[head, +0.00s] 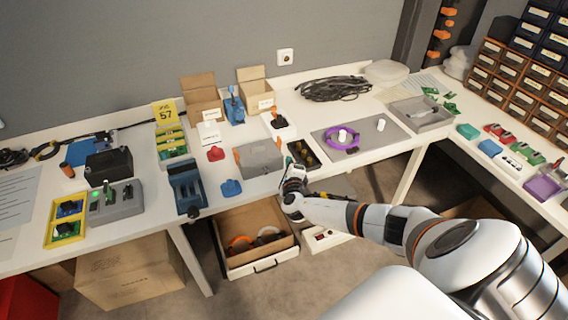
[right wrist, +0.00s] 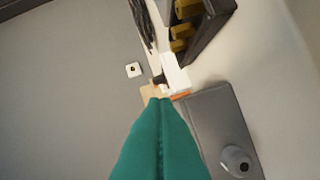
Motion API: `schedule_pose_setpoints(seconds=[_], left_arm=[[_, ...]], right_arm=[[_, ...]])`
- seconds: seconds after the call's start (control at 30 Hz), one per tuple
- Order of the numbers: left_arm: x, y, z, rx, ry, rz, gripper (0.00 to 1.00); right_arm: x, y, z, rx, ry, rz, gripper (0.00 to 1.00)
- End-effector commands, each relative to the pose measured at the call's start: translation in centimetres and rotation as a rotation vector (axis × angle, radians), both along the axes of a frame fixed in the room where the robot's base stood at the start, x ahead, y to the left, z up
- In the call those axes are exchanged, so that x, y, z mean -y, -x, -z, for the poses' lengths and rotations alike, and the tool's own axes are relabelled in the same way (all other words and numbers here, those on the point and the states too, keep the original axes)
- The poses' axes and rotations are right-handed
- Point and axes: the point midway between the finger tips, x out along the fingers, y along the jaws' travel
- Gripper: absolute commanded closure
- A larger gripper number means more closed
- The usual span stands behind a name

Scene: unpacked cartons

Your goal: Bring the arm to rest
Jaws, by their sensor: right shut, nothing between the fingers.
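My right arm reaches in from the lower right in the head view. Its gripper (head: 294,170) is at the table's front edge, beside a grey box and a black tray. In the right wrist view the teal fingers (right wrist: 160,115) are pressed together with nothing between them. My left arm and gripper are not in view.
The grey box (head: 258,158) and black tray (head: 303,155) stand close to the gripper. A grey mat (head: 378,134) with a purple ring lies to the right. A blue vise-like device (head: 187,186) stands left.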

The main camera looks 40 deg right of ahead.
Motion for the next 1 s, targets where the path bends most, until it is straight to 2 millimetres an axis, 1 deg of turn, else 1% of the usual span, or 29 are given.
schedule_pose_setpoints(seconds=[0.17,0.43,0.7,0.77,0.87,0.97,1.0], left_arm=[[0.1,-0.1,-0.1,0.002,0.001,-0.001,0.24],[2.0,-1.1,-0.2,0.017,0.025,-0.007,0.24],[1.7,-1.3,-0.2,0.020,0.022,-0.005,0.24],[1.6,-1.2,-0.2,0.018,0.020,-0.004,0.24],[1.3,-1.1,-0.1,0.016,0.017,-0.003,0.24],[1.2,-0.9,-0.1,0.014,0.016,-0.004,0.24],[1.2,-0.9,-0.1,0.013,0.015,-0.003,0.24]], right_arm=[[0.5,0.1,0.0,0.000,0.000,0.001,1.00],[0.4,0.1,0.0,0.001,0.001,0.000,1.00],[0.4,0.1,0.0,0.001,-0.001,0.000,1.00],[0.0,0.3,0.2,0.007,-0.023,0.002,1.00],[-2.2,1.4,1.3,0.061,-0.178,0.029,1.00],[-6.3,4.0,3.1,0.176,-0.516,0.118,1.00],[-8.3,5.5,3.8,0.234,-0.691,0.180,1.00]])
